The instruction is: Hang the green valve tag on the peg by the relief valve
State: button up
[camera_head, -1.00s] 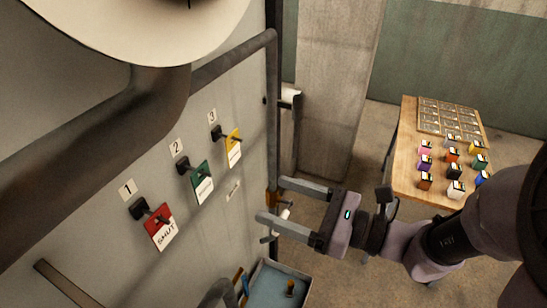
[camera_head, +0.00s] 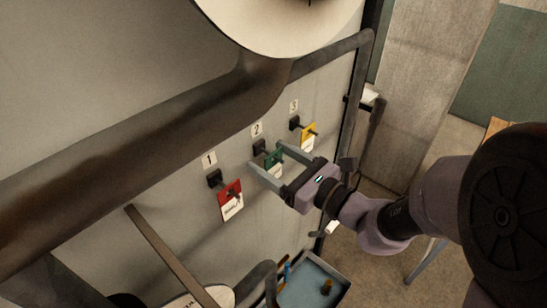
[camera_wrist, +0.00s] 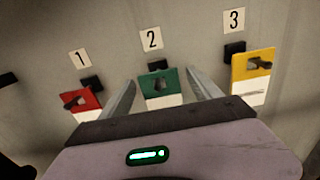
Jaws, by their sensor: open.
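The green valve tag (camera_head: 274,160) hangs on the peg (camera_head: 260,146) under the label 2 on the grey wall panel. In the wrist view the green tag (camera_wrist: 159,84) shows between my two fingers, its white lower part partly hidden by the gripper body. My gripper (camera_head: 266,155) is open, with one finger on each side of the green tag. I cannot tell whether either finger touches it. The relief valve and its peg cannot be made out for certain.
A red tag (camera_head: 230,193) hangs on peg 1 to the left, and a yellow tag (camera_head: 309,132) on peg 3 to the right. A thick pipe (camera_head: 150,140) crosses above. A blue tray (camera_head: 312,281) stands below, and a flat bar (camera_head: 165,248) is at lower left.

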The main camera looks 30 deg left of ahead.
jog(key=c, duration=1.5)
jog(key=shift+o, duration=0.2)
jog(key=shift+r, duration=0.1)
jog(key=shift+r, duration=0.1)
jog(key=shift+d, duration=0.15)
jog(key=shift+b+v, duration=0.4)
jog(key=shift+v, duration=1.3)
jog(key=shift+b+v, duration=0.7)
jog(key=shift+v, duration=2.25)
